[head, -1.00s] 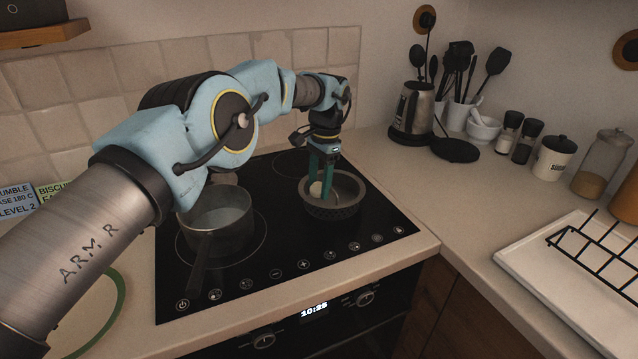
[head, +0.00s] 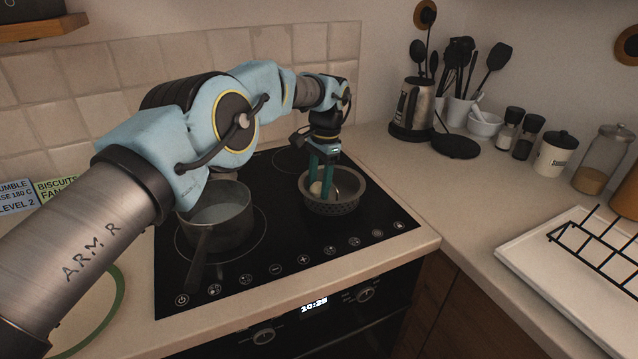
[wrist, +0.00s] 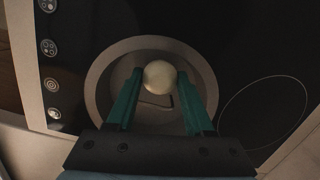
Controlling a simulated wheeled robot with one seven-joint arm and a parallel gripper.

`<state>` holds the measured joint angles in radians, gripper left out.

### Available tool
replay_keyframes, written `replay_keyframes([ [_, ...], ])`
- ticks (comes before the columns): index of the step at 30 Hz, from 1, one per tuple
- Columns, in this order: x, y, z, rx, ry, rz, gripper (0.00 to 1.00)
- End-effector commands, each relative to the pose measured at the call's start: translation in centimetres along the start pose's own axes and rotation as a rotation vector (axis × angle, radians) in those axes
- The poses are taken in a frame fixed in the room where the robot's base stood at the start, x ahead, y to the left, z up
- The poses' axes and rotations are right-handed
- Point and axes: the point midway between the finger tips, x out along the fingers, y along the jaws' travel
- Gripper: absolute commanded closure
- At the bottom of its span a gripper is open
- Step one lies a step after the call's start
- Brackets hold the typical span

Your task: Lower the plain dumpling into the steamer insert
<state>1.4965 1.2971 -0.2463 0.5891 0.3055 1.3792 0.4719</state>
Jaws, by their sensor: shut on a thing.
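The plain dumpling (wrist: 160,76) is a small, round, cream-white ball in the wrist view. My gripper (wrist: 158,88) is shut on it, with a green finger on each side. In the head view, my gripper (head: 322,186) points down inside the rim of the steamer insert, and the dumpling (head: 316,187) shows pale beside the fingers. The steamer insert (head: 334,207) is a grey perforated bowl on the right side of the hob. It also shows around the fingers in the wrist view (wrist: 98,85). Whether the dumpling touches its floor I cannot tell.
A pot (head: 217,228) with a long handle stands on the hob (head: 270,250), left of the insert. A kettle (head: 411,108), utensils and jars stand along the back right counter. A white tray (head: 530,250) with a black rack (head: 590,250) lies at the right.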

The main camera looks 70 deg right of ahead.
Motion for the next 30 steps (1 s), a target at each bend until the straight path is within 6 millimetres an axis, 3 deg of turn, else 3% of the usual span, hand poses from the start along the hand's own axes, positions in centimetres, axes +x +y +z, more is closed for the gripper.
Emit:
replay_keyframes([
  [30, 1.5, 0.0, -0.2, 0.0, 0.0, 0.0, 0.69],
])
